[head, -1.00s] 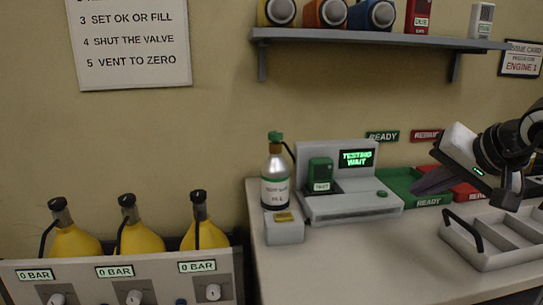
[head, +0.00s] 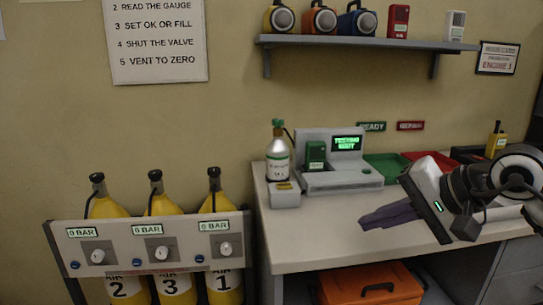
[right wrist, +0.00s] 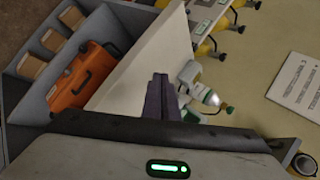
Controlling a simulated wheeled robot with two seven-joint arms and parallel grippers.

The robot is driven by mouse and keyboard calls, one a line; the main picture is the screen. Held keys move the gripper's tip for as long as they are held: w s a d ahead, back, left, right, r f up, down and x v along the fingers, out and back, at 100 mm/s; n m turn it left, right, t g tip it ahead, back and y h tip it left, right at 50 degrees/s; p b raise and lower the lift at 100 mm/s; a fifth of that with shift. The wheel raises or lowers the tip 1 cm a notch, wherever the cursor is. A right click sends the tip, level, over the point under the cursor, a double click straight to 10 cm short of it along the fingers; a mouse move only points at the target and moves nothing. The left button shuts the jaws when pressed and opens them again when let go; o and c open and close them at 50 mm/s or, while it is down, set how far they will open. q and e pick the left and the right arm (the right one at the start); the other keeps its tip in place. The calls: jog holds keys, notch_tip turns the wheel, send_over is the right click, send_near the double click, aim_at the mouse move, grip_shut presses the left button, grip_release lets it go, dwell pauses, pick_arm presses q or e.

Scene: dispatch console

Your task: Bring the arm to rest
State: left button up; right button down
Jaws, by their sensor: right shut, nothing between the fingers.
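My right arm enters the head view from the right, with a white and black wrist and a green light. Its right gripper (head: 366,221) has dark purple-grey fingers pressed together, pointing left over the bare counter, with nothing between them. In the right wrist view the closed fingers (right wrist: 159,80) show in the middle, against the pale counter. My left gripper is not in view.
The tester (head: 340,176) and a small gas bottle (head: 278,165) stand on the counter (head: 300,230), behind and left of the fingers. Green (head: 385,166) and red trays lie behind. An orange case (head: 370,287) is under the counter. Yellow cylinders (head: 225,285) stand left.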

jog(key=s+a+f+m+g+y+p, duration=0.1)
jog(key=s+a+m+y, duration=0.4)
jog(key=a, duration=0.3)
jog(key=s+a+f+m+g+y, duration=0.1)
jog(key=s+a+m+y, duration=0.2)
jog(key=a+m+y, duration=0.4)
jog(key=d+f+m+t+h+p, duration=0.1)
jog(key=d+f+m+t+h, duration=0.3)
jog(key=m, duration=0.8)
jog(key=d+f+m+t+h, duration=0.2)
jog(key=f+m+t+h, duration=0.2)
jog(key=f+m, duration=0.5)
jog(key=d+f+m+t+h+p, duration=0.1)
jog(key=d+f+m+t+h, duration=0.25)
jog(key=m, duration=1.05)
jog(key=s+d+f+m+g+h, duration=0.2)
jog(key=s+f+m+g+h, duration=0.2)
jog(key=s+f+m+g, duration=0.4)
jog(key=s+f+m, duration=0.7)
jog(key=s+f, duration=0.4)
jog(key=f, duration=0.2)
